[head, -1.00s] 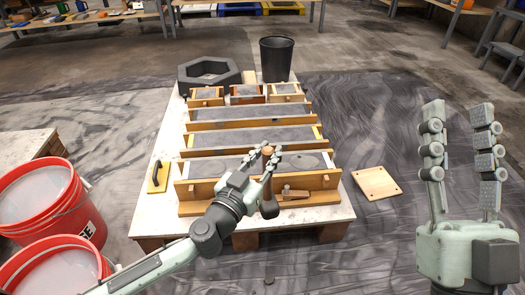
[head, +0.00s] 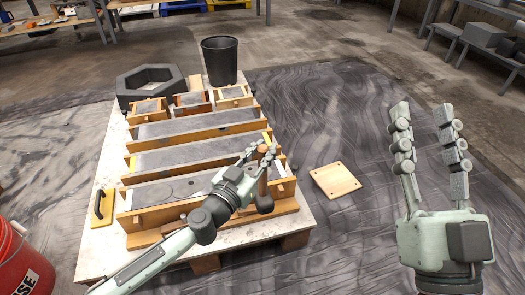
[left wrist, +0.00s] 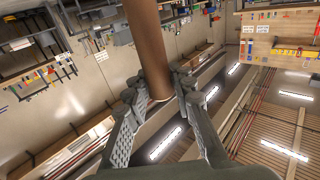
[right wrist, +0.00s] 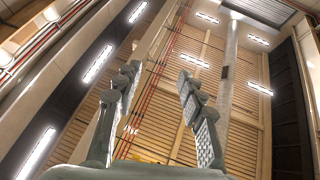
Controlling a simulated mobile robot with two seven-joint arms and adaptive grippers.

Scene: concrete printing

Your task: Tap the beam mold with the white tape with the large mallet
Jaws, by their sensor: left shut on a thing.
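The beam mold with white tape (head: 178,190) is the nearest long mold on the table, a wooden frame filled with grey concrete. White tape (head: 280,168) shows at its right end. My left gripper (head: 262,152) is shut on the handle of the large mallet (head: 264,204). The brown handle also fills the upper middle of the left wrist view (left wrist: 147,45). My right gripper (head: 425,125) is open and empty, raised at the right, away from the table.
Two more long molds (head: 195,124) and several small molds (head: 190,99) lie behind. A grey hexagonal form (head: 150,86) and a black bucket (head: 220,62) stand at the back. A black-handled float (head: 102,207) lies left. A wooden board (head: 335,181) lies on the floor sheet right.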

